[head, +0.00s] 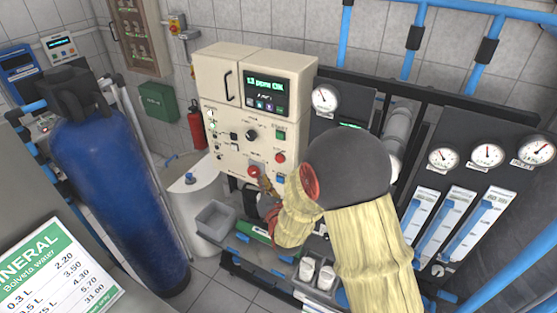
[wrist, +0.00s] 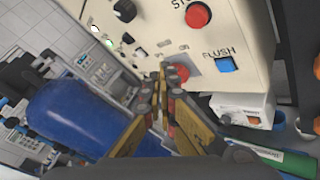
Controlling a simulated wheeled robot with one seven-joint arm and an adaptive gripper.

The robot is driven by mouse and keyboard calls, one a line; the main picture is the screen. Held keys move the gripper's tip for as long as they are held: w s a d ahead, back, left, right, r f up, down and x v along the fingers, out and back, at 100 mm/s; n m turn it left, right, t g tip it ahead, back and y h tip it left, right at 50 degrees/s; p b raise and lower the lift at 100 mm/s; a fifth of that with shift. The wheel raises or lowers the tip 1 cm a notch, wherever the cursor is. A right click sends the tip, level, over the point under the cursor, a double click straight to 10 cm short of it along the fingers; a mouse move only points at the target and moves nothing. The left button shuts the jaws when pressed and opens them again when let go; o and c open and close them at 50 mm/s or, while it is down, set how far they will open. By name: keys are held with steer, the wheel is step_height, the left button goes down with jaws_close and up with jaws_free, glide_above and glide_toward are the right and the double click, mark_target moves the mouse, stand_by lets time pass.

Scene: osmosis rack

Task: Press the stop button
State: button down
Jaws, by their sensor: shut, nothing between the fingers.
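The control panel (head: 235,110) is a cream box with a lit screen. The stop button is a round red button (head: 280,158) on its right side, below a green button (head: 280,135). In the wrist view the red stop button (wrist: 198,15) is at the top, under a partly cut-off label reading "STO".
A blue flush button (wrist: 225,64) lies right of my fingertips and below the stop button. A black knob (head: 251,134) is up and left of the stop button. A blue tank (head: 115,185) stands left. Gauges (head: 487,155) and flow tubes are at the right.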

steer(key=w+d, duration=0.4)
steer(key=w, duration=0.2)
steer(key=shift+w+d, duration=0.15)
steer(key=shift+w, duration=0.1)
steer(key=shift+w+d+b, duration=0.5)
steer(key=shift+w+b, duration=0.2)
steer(key=shift+b, duration=0.4)
stand_by(1.9)
stand_by(0.3)
steer(key=shift+s+a+b, duration=0.5)
steer(key=shift+s+b, duration=0.05)
steer(key=shift+s, duration=0.2)
steer(key=s+a, duration=0.1)
steer(key=s+b, duration=0.1)
steer(key=s+a+b, duration=0.1)
steer(key=s, duration=0.1)
steer(key=shift+s+a, duration=0.1)
steer(key=shift+a, duration=0.25)
